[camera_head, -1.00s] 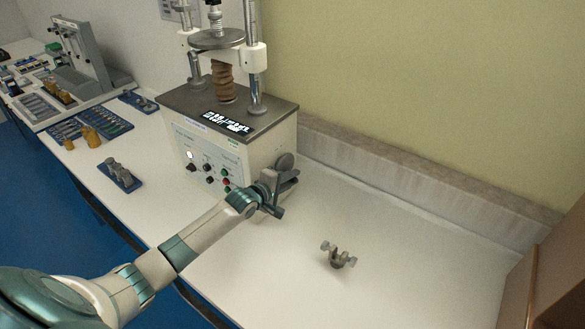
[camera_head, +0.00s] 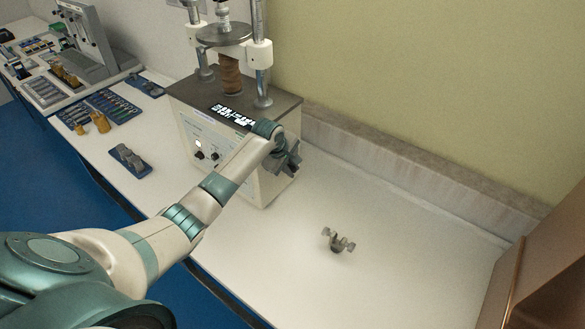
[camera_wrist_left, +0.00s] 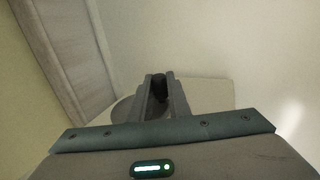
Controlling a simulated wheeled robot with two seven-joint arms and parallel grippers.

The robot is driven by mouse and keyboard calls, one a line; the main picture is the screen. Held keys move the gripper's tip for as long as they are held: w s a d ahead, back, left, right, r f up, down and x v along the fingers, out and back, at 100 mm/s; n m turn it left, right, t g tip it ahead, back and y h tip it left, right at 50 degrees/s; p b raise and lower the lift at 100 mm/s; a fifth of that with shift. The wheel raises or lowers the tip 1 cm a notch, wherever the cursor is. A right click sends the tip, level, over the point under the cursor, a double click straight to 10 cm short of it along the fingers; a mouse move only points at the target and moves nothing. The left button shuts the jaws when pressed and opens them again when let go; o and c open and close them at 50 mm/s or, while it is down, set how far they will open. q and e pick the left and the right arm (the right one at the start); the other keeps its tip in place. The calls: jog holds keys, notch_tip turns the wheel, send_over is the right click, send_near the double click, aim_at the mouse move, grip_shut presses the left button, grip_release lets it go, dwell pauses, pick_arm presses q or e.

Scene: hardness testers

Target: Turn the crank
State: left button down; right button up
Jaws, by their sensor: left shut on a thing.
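The tester (camera_head: 262,180), a pale box with a dark top plate and a column, stands at the back of the bench in the head view. The crank is on its right side, mostly hidden there behind my left gripper (camera_head: 288,163). In the left wrist view the crank's dark handle (camera_wrist_left: 158,88) shows between the two fingers of my left gripper (camera_wrist_left: 158,82), which is shut on it. A grey round part (camera_wrist_left: 122,108) shows beside the fingers. My right gripper is not in view.
A small metal clamp-like part (camera_head: 337,240) lies on the white bench (camera_head: 400,250) to the right. Blue trays of small parts (camera_head: 130,160) lie left of the tester. A brown panel (camera_head: 530,260) borders the right.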

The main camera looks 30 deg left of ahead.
pick_arm(q)
jog(key=g, duration=0.2)
jog(key=shift+s+r+g, duration=0.1)
jog(key=shift+r+g, duration=0.3)
jog(key=shift+s+r+g+y+b, duration=0.1)
jog(key=shift+r+g+y+b, duration=0.15)
jog(key=shift+g, duration=0.6)
jog(key=shift+s+r+g+y+b, duration=0.1)
jog(key=shift+r+g+y+b, duration=0.1)
jog(key=shift+g, duration=0.65)
jog(key=shift+a, duration=0.1)
jog(key=c, duration=1.7)
grip_release()
jog(key=shift+o, duration=0.2)
jog(key=shift+r, duration=0.1)
